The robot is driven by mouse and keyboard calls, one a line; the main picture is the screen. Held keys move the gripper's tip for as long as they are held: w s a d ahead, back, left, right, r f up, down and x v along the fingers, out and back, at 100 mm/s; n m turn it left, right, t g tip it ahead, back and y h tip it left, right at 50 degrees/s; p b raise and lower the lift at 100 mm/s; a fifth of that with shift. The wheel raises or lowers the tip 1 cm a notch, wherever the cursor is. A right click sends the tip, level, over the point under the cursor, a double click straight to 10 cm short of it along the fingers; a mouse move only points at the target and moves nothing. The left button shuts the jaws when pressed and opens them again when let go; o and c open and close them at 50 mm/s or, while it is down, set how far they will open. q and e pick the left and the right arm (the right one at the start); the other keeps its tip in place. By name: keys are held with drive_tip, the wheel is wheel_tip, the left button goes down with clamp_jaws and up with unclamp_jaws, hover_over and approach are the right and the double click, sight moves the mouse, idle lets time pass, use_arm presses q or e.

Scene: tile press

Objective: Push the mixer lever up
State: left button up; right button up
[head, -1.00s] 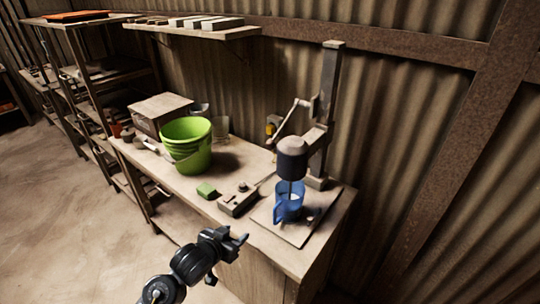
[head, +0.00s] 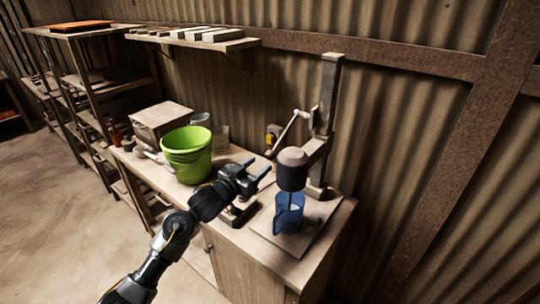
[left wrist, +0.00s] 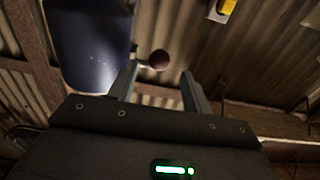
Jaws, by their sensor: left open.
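The mixer (head: 292,170) stands on the bench with its dark motor head over a blue pitcher (head: 289,212). Its lever (head: 286,130) comes off the upright post (head: 328,105) and slopes down to the left. My left gripper (head: 260,167) is open and empty, left of the motor head and below the lever's low end. In the left wrist view, a dark red round knob (left wrist: 160,60), seemingly the lever's end, shows beyond and between the open fingertips (left wrist: 160,75). The motor head (left wrist: 88,42) is close on the left there. My right gripper is not in view.
A green bucket (head: 187,154) and a box (head: 160,117) stand on the bench, left of my gripper. A control box (head: 236,214) is partly hidden under my gripper. A wall shelf (head: 195,40) is at the upper left. A yellow wall fitting (head: 272,133) is behind the lever.

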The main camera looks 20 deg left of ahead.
sight(270, 157)
use_arm(q)
drive_tip(key=p+x, duration=0.1)
drive_tip(key=x, duration=0.6)
drive_tip(key=shift+s, duration=0.1)
clamp_jaws()
